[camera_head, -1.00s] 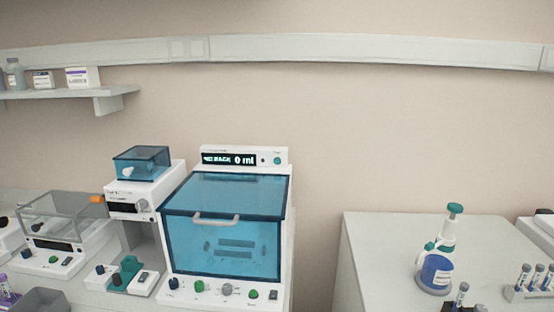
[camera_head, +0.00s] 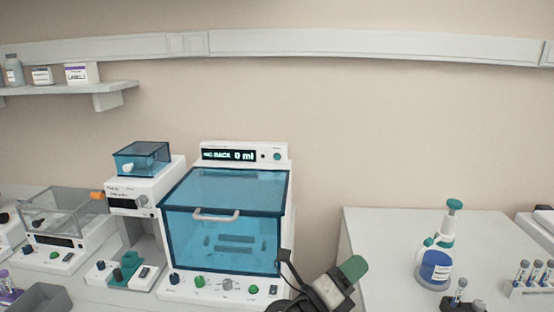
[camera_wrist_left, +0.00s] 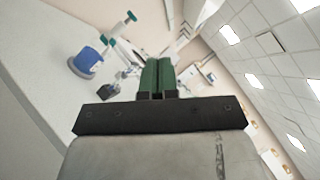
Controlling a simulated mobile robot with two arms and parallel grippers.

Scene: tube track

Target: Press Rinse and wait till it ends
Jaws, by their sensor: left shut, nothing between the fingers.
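A white washer machine (camera_head: 165,262) with a blue see-through front lid (camera_head: 225,255) and a grey handle (camera_head: 216,215) stands at centre left in the head view. The lid is down. Its display (camera_head: 229,156) shows a short text and "0 ml". A row of knobs and buttons runs along its lower front, with a green button (camera_head: 253,290) toward the right; its labels are too small to read. My left gripper (camera_head: 354,268) is to the right of the machine's front, apart from it. Its green fingers are shut and empty, as in the left wrist view (camera_wrist_left: 157,76). My right gripper is not in view.
Smaller instruments with a clear lid (camera_head: 62,208) and a blue lid (camera_head: 142,158) stand left of the machine. A right-hand bench (camera_head: 385,230) holds a blue-labelled dispenser bottle (camera_head: 435,264) and a tube rack (camera_head: 528,288). A gap separates the bench from the machine.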

